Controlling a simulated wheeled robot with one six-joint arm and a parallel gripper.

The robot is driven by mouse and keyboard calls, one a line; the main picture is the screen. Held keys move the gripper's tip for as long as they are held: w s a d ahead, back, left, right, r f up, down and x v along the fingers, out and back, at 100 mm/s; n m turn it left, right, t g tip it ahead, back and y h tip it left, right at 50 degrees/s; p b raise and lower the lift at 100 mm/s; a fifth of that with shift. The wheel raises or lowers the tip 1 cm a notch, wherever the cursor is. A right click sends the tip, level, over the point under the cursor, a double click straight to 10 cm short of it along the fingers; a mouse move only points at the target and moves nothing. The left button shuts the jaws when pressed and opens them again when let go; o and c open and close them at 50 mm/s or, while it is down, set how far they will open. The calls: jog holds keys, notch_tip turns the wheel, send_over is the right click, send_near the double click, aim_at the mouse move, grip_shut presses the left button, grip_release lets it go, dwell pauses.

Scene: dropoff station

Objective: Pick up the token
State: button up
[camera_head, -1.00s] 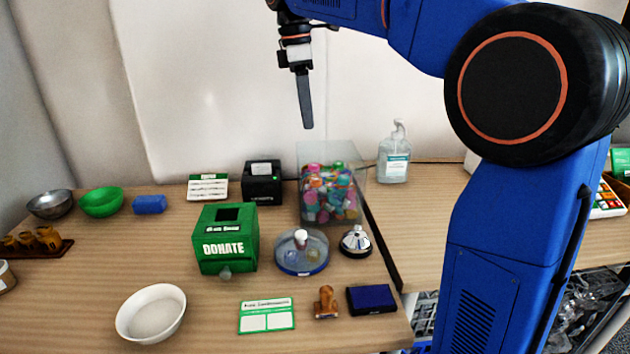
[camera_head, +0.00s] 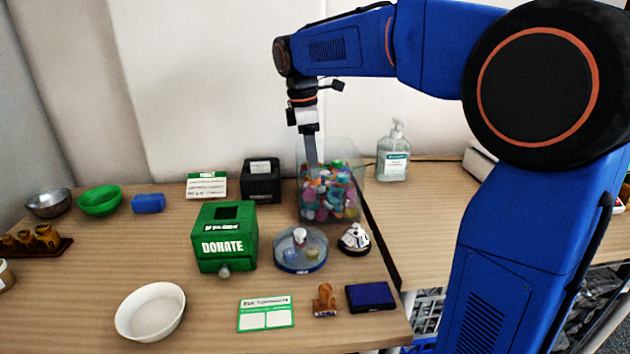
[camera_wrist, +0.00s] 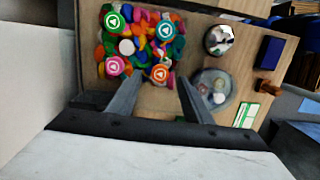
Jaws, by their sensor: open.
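A clear bin (camera_head: 347,205) at the back of the table holds a heap of colourful pieces. In the wrist view, round discs with a white triangle mark lie on the heap: a green disc (camera_wrist: 115,22), a teal disc (camera_wrist: 166,30), a pink disc (camera_wrist: 115,66) and an orange disc (camera_wrist: 160,73). I cannot tell which one is the token. My gripper (camera_head: 311,162) points down at the bin's opening. In the wrist view my gripper (camera_wrist: 160,78) is open, and the orange disc appears between its fingertips. I see nothing held.
A black printer (camera_head: 261,182) stands left of the bin, and a sanitizer bottle (camera_head: 394,155) right of it. In front are a green donation box (camera_head: 224,252), a round clear dish (camera_head: 301,264) and a bell (camera_head: 355,240). The bin's walls surround the heap.

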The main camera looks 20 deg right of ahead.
jog(key=shift+d+f, duration=0.2)
jog(key=shift+f, duration=1.2)
jog(key=c, duration=1.1)
jog(key=shift+r, duration=0.1)
notch_tip(320, 180, up, 10)
jog(key=shift+f, duration=0.1)
